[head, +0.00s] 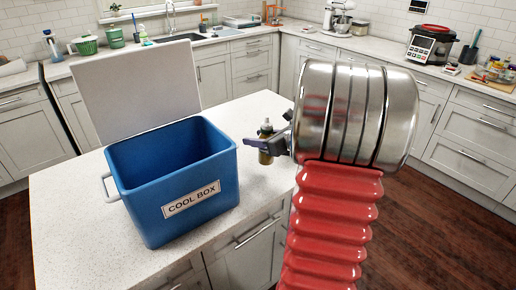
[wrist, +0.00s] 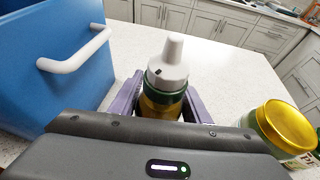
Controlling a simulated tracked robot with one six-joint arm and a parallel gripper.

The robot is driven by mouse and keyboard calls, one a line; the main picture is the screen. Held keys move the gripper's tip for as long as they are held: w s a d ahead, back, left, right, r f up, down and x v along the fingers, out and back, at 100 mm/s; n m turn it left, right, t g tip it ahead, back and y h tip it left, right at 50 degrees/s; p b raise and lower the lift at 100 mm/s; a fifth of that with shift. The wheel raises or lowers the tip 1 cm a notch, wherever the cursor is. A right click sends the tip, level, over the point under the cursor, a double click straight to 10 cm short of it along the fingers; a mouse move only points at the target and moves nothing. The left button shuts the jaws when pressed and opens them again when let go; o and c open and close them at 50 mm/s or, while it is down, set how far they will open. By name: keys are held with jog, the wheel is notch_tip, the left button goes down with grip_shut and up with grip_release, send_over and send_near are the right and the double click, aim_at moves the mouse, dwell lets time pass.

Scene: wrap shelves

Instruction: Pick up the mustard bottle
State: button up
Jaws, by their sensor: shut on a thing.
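The mustard bottle (wrist: 163,78) has a pale grey cone-shaped nozzle cap, a dark green band and a golden-yellow body. It stands upright between the purple fingers of my gripper (wrist: 163,103), which is shut on it. In the head view the bottle (head: 265,131) shows small and dark at the island's right side, with my gripper (head: 270,144) around it. My wrist hides part of it there. The bottle's lower part is hidden in the wrist view. I cannot tell whether its base touches the counter.
An open blue cool box (head: 185,210) with a white handle stands left of the bottle on the white island (head: 70,215). Its lid (head: 135,88) stands raised behind it. A jar with a gold lid (wrist: 287,127) is close on the right in the wrist view. Counter beyond the bottle is clear.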

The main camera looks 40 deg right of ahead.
notch_tip(320, 180, up, 4)
jog(key=shift+r, duration=0.2)
